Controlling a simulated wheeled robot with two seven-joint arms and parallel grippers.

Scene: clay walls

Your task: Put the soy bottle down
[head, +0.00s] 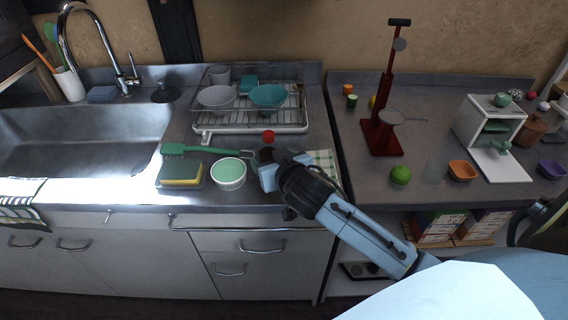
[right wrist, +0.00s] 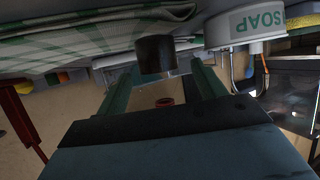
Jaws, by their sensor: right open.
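The soy bottle shows in the head view as a red cap (head: 268,136) just beyond my right gripper (head: 264,163), with its body mostly hidden by the gripper. In the right wrist view, which is upside down, the bottle's dark body (right wrist: 157,57) stands at the counter, and its red cap (right wrist: 165,102) shows between the fingers. My right gripper (right wrist: 163,82) is open, with a finger on each side of the bottle. I cannot tell whether either finger touches it. My left gripper is not in view.
A white soap tub (head: 229,183) stands left of the gripper, beside a sponge (head: 181,173) and green brush (head: 190,149). A checked towel (head: 324,160) lies to the right. The dish rack (head: 250,127) is behind. Some counter (head: 345,120) is free right of the rack.

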